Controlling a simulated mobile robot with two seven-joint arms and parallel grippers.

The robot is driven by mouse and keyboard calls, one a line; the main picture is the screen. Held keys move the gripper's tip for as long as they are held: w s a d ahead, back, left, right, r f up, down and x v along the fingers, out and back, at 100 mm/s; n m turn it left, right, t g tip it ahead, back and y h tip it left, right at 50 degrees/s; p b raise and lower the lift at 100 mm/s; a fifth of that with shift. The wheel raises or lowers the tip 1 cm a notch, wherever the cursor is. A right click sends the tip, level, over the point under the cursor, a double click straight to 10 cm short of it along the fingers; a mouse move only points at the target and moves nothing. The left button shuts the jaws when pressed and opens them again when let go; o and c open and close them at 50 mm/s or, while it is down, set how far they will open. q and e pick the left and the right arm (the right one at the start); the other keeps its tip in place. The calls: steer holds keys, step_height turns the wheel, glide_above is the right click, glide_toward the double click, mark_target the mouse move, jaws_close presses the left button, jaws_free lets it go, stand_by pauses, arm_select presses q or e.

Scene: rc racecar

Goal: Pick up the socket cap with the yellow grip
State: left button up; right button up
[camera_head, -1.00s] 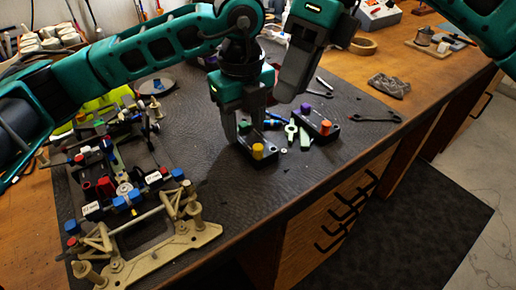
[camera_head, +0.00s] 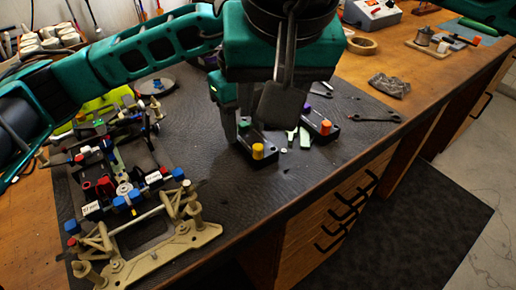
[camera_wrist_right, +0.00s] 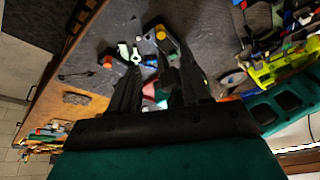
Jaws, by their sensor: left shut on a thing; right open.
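The yellow-gripped socket cap (camera_head: 258,151) stands upright at the near end of a small black block (camera_head: 262,137) on the dark mat. In the right wrist view the yellow grip (camera_wrist_right: 160,33) lies just beyond the fingertips. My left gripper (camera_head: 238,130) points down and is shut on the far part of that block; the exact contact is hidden. My right gripper (camera_head: 282,108) hangs above and in front of the block, hiding part of it. It is open and empty, and its two fingers (camera_wrist_right: 155,70) are apart in the right wrist view.
A second black block with an orange-red cap (camera_head: 325,127) and a purple cap stands to the right. Small green and white parts lie between the blocks. The car chassis (camera_head: 125,195) fills the mat's left. A wrench (camera_head: 375,117) lies at the right; the mat's front middle is clear.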

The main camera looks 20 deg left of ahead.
steer(key=n, duration=0.1)
glide_above(258, 147)
steer(key=s+d, duration=0.1)
steer(key=s, duration=0.1)
step_height(258, 147, down, 6)
steer(key=shift+x, duration=2.85)
steer(key=shift+s+d, duration=0.1)
steer(key=shift+c, duration=0.2)
jaws_close()
